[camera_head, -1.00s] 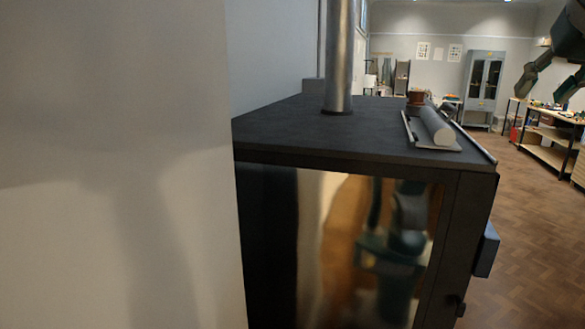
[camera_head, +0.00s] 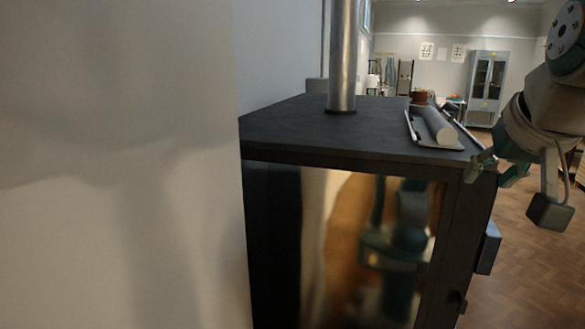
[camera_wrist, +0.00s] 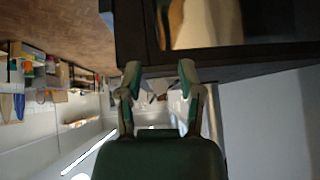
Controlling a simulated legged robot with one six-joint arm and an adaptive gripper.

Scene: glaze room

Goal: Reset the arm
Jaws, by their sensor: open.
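My gripper (camera_head: 497,172) is at the right of the head view, open and empty. Its fingers are just beside the front right corner of a dark kiln-like cabinet (camera_head: 300,130); I cannot tell whether they touch it. In the wrist view, which is turned over, the two fingertips (camera_wrist: 159,75) stand apart with nothing between them, and the dark cabinet (camera_wrist: 270,55) lies beyond them. The arm comes in from the upper right of the head view.
A pale wall (camera_head: 120,160) fills the left. A metal pipe (camera_head: 342,60) rises from the cabinet top. A tray with a pale roll (camera_head: 438,125) and a brown pot (camera_head: 418,97) stand on its right side. A grey cupboard (camera_head: 487,85) stands far back. Wooden floor (camera_head: 530,260) is open at right.

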